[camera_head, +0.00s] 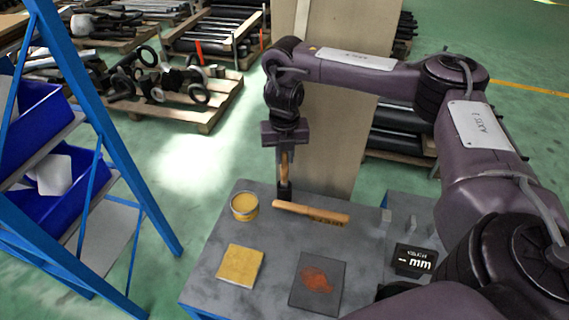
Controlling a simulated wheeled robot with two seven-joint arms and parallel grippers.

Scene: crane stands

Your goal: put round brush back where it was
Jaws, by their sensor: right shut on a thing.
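The round brush (284,166) has a wooden handle and a dark lower end. It hangs upright below my right gripper (284,150), which is shut on the top of its handle. The brush's dark end is over the far part of the grey table (220,292), just behind a long wooden piece (312,213). I cannot tell whether it touches the table. My left gripper is not in view.
A blue rack (120,160) stands left. A tall beige panel (335,140) rises behind.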

